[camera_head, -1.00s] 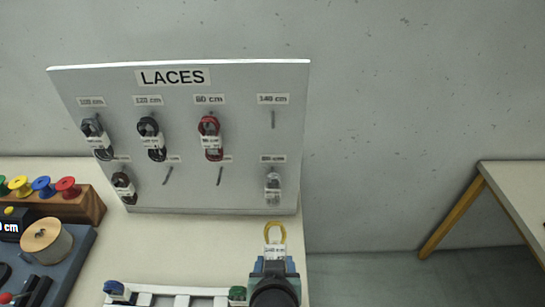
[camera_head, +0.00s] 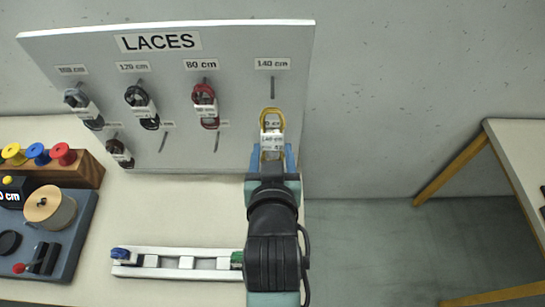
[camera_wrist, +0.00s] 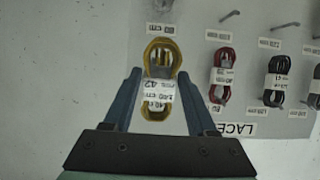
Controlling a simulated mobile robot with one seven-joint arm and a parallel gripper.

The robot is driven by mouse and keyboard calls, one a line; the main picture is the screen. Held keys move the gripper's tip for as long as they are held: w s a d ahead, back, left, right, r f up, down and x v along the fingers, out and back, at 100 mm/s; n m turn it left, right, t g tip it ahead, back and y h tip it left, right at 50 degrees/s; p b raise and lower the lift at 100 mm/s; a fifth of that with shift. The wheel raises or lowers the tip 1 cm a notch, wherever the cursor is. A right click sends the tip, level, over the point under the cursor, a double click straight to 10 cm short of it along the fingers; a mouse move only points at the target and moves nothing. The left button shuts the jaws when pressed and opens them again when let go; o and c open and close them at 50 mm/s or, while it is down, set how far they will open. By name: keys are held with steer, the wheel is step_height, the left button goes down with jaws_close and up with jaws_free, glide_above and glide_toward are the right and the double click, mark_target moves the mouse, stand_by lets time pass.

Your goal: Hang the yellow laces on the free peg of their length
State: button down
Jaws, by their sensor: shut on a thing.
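The yellow laces (camera_head: 264,118) are a looped bundle with a white paper band that seems to read 140 cm. My gripper (camera_head: 271,160) is shut on the laces, which stand upright beyond its fingers in front of the board's right side. In the wrist view the laces (camera_wrist: 153,54) lie between the fingers of my gripper (camera_wrist: 158,92). The bare 140 cm peg (camera_head: 272,88) is at the top right of the grey LACES board (camera_head: 235,60), just above the laces. The laces appear apart from it.
Red laces (camera_head: 205,96) hang left of the bare peg, under 80 cm. Black laces (camera_head: 137,96) and grey laces (camera_head: 76,98) hang further left. Two bare lower pegs (camera_head: 164,141) show. A white rail (camera_head: 175,262) and wooden spool rack (camera_head: 85,170) are on the table.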

mark_target(272, 129)
steer(key=shift+w+f+b, duration=0.15)
steer(key=shift+w+b, duration=0.25)
steer(key=shift+w, duration=1.15)
steer(key=shift+w+f+b, duration=0.1)
steer(key=shift+w+b, duration=0.3)
steer(key=shift+w, duration=1.15)
steer(key=shift+x, duration=0.8)
steer(key=shift+f, duration=0.1)
steer(key=shift+c, duration=0.6)
jaws_free()
steer(key=shift+s, duration=0.1)
steer(key=b+v, duration=0.1)
steer(key=v, duration=1.2)
